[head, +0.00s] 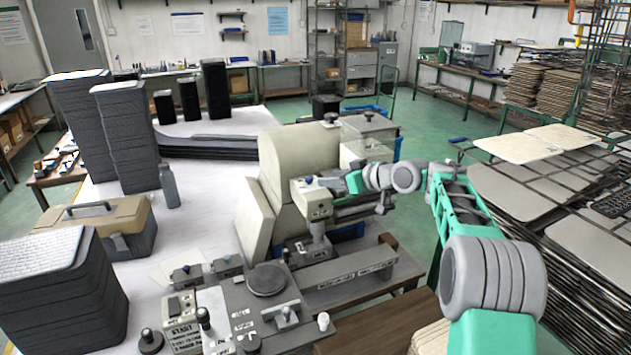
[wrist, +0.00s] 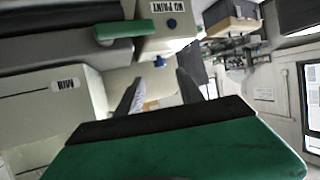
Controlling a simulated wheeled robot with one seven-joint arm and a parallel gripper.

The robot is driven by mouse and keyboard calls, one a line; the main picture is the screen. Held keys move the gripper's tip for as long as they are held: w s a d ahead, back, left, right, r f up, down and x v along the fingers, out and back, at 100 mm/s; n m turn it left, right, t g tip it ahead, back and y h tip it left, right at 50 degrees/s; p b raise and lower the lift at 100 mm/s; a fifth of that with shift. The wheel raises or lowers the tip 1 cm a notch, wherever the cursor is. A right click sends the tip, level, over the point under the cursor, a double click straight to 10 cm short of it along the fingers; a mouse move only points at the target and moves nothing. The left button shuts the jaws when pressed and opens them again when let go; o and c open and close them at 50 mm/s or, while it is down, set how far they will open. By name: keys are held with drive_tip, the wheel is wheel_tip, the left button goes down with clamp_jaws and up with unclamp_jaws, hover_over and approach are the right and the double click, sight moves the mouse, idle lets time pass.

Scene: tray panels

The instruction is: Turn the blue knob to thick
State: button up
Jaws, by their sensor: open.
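A small blue knob (wrist: 159,61) shows in the wrist view on the pale machine housing, just beyond and between my fingertips. I cannot tell from the pictures which knob has a "thick" setting. My gripper (wrist: 157,78) is open, its two fingers apart with nothing held. In the head view my gripper (head: 328,183) reaches in from the right at the upright head of the pale machine (head: 300,160). The knob's pointer direction is too small to read.
A green handle (wrist: 114,30) juts out near the knobs, and another label (wrist: 66,85) marks the housing at left. A control panel (head: 235,315) with knobs and levers lies in front of the machine. Tray stacks (head: 125,140) stand at left, and a toolbox (head: 100,220) sits nearby.

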sight(311, 178)
drive_tip(key=shift+w+a, duration=0.25)
drive_tip(key=p+x, duration=0.2)
drive_tip(key=x, duration=0.5)
drive_tip(key=shift+w+p, duration=0.1)
drive_tip(key=shift+p, duration=0.3)
drive_tip(key=shift+c, duration=0.4)
clamp_jaws()
